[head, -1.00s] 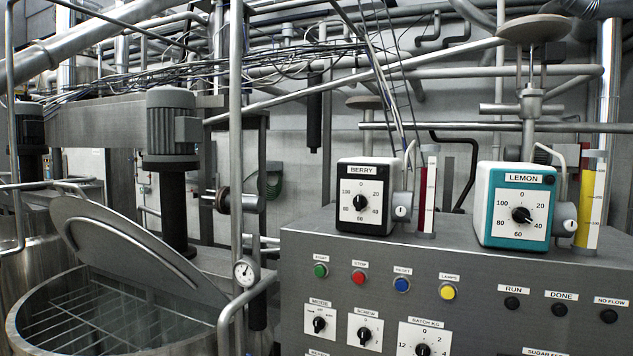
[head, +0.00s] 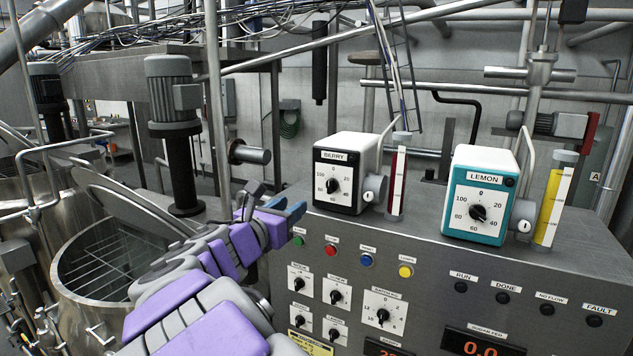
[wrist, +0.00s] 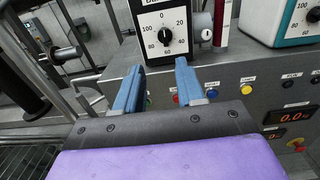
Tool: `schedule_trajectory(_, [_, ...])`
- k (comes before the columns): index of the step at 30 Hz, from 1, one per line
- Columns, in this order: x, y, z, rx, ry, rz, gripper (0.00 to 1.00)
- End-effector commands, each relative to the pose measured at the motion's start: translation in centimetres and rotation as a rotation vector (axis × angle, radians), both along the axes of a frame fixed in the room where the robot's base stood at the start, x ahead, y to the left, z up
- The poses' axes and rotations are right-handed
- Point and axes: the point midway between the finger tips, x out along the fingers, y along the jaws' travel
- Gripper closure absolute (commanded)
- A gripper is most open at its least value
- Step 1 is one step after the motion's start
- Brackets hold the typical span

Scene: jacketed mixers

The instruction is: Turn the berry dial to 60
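The berry dial is a black knob (head: 332,186) on a white face with numbers from 0 to 100. It sits on the front of the dark box labelled BERRY (head: 352,160), on top of the grey console. In the wrist view the knob (wrist: 165,37) shows just beyond and between the fingertips; its pointer is too small to read surely. My gripper (head: 278,204) is left of and below the BERRY box in the head view. In the wrist view its two blue fingers (wrist: 159,66) are spread apart with nothing between them, clear of the knob.
A teal LEMON box (head: 482,196) with a similar dial stands to the right. A side fitting (head: 374,188) and a red gauge tube (head: 397,178) adjoin the BERRY box. Coloured buttons (head: 367,260) line the console (head: 420,258) below. An open vat (head: 105,262) is at left.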

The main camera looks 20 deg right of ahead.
Motion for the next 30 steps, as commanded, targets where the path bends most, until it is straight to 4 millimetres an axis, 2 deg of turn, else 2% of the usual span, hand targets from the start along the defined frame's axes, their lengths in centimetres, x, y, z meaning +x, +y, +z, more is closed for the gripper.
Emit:
schedule_trajectory(3, [1.3,-2.2,-0.1,0.004,0.002,-0.007,0.62])
schedule_trajectory(18, [7.2,-8.8,0.1,0.001,-0.002,-0.004,0.62])
schedule_trajectory(25, [8.8,-11.4,0.0,0.004,-0.001,-0.004,0.62])
schedule_trajectory(30, [9.2,-12.2,0.0,0.003,-0.002,-0.004,0.62])
